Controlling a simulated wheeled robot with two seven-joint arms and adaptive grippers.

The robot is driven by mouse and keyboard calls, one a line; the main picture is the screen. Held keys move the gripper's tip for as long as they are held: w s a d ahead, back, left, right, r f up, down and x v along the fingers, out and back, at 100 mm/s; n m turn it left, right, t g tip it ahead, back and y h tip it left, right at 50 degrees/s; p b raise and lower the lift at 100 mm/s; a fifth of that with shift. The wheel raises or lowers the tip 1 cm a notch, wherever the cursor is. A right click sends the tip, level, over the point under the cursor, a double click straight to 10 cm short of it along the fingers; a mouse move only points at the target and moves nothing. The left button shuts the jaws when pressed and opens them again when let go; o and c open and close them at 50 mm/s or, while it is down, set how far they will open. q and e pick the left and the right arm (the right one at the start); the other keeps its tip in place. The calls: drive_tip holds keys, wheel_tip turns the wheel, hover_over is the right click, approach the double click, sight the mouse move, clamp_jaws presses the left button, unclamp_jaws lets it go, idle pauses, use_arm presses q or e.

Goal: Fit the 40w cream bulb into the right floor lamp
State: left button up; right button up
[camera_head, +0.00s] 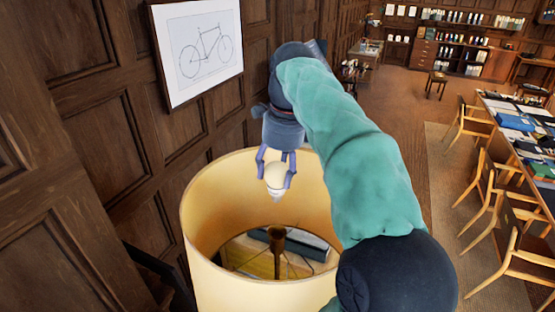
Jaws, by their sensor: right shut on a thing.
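The cream bulb (275,175) is held base down in my right gripper (275,172), whose two blue-grey fingers are shut on its sides. The bulb is over the open top of the floor lamp's large cream shade (212,272). Inside the shade, the lamp's socket (276,235) stands on a central stem with thin wire spokes around it. The bulb's base is apart from the socket and appears above it in the picture. My right arm in its green sleeve reaches over the shade's right side and hides part of its rim. My left gripper is not in view.
A dark wood-panelled wall with a framed bicycle drawing (200,47) is close on the left. A long table (530,150) with chairs (480,190) stands at the right. Shelves (465,40) are at the back. The floor between is mostly clear.

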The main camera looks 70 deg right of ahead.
sight(277, 192)
drive_tip(key=shift+f, duration=3.3)
wheel_tip(277, 192, down, 6)
drive_tip(key=b, duration=0.4)
drive_tip(key=shift+f+b, duration=0.25)
drive_tip(key=shift+b, duration=0.15)
drive_tip(key=shift+f+b, duration=0.45)
drive_tip(key=shift+f, duration=0.15)
drive_tip(key=o, duration=1)
drive_tip(key=r, duration=0.4)
drive_tip(key=s+r, duration=0.1)
drive_tip(key=r, duration=0.7)
drive_tip(key=shift+s, duration=0.3)
drive_tip(key=shift+f, duration=0.1)
